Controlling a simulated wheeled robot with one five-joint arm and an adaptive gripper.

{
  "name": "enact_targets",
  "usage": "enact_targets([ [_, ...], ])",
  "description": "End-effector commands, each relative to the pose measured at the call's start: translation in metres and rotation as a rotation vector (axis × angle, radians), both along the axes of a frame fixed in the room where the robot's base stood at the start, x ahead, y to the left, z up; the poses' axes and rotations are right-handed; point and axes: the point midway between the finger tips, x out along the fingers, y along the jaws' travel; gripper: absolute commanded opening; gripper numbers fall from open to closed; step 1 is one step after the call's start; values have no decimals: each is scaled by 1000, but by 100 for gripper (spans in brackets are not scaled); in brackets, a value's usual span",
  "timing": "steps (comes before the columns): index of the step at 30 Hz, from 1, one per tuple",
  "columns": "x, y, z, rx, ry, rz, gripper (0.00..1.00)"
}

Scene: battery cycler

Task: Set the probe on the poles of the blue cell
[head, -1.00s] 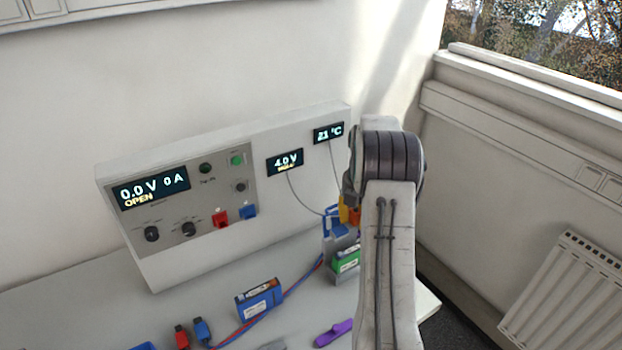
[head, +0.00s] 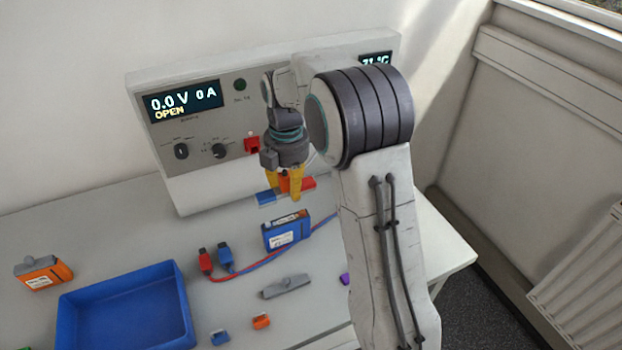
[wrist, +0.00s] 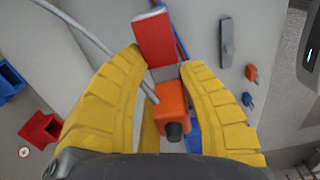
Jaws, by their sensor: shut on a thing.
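My gripper (head: 290,190) has its yellow fingers shut on the probe, whose orange grip (wrist: 172,105) lies between them in the wrist view. The probe has a red block (head: 305,183) on one side and a blue block (head: 265,197) on the other. The blue cell (head: 287,232), with a white label, stands on the bench below the probe. The probe appears above the cell, apart from it. I cannot make out the cell in the wrist view.
The cycler panel (head: 186,135) stands behind, showing 0.0 V and OPEN. A red plug (head: 205,262) and a blue plug (head: 225,258) lie left of the cell. A grey bar (head: 286,287), blue tray (head: 125,305) and orange cell (head: 44,272) are in front and left.

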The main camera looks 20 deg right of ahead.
Motion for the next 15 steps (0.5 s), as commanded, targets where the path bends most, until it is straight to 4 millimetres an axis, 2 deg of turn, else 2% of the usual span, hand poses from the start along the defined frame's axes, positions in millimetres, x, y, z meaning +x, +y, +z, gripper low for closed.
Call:
enact_targets([
  [4, -2, 7, -2, 0, -1, 4, 0],
  [15, -2, 8, -18, 0, -1, 4, 0],
])
